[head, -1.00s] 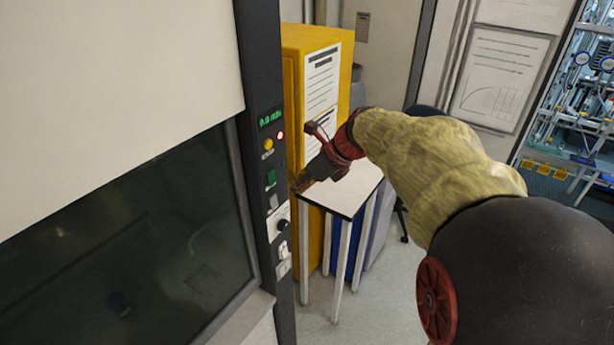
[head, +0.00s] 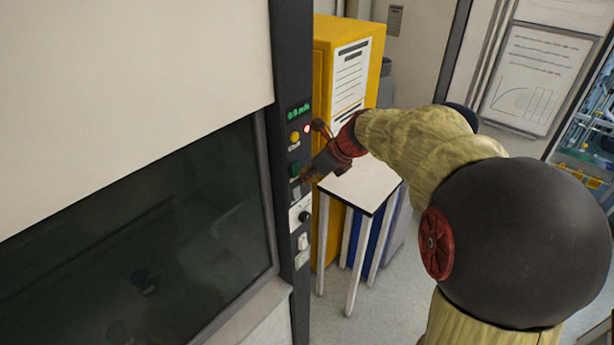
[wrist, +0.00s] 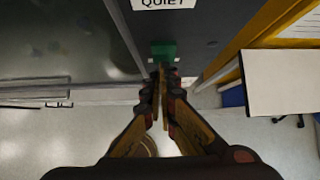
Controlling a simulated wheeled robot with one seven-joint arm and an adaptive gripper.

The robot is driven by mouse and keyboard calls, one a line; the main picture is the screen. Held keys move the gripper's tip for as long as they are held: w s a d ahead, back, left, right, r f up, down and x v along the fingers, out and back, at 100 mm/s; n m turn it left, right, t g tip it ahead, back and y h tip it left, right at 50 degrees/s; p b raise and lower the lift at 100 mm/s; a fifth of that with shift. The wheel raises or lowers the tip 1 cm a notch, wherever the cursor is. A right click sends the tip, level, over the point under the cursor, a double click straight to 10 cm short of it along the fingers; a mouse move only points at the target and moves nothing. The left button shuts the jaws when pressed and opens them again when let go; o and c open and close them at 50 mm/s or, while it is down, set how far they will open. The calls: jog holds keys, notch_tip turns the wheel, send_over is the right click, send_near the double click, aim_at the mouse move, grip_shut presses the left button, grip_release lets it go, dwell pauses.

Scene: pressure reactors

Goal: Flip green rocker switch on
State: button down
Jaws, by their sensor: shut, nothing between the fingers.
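The green rocker switch (head: 295,168) is on the dark vertical control panel, below a yellow button and a green display. In the wrist view the green switch (wrist: 163,50) lies just beyond my fingertips. My gripper (head: 306,177) is shut and empty, close to the panel at about the switch's height. In the wrist view the closed fingertips (wrist: 163,68) point at the switch's lower edge and partly overlap the area below it. I cannot tell whether they touch it.
A black knob (head: 305,216) and white sockets (head: 302,242) sit lower on the panel. The fume hood's dark glass (head: 150,240) is to the left. A small white-topped table (head: 362,190) and a yellow cabinet (head: 328,60) stand behind my gripper.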

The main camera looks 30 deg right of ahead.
jog(key=shift+w+f, duration=0.1)
jog(key=shift+w, duration=0.1)
jog(key=shift+a, duration=0.1)
jog(key=shift+r+p, duration=0.9)
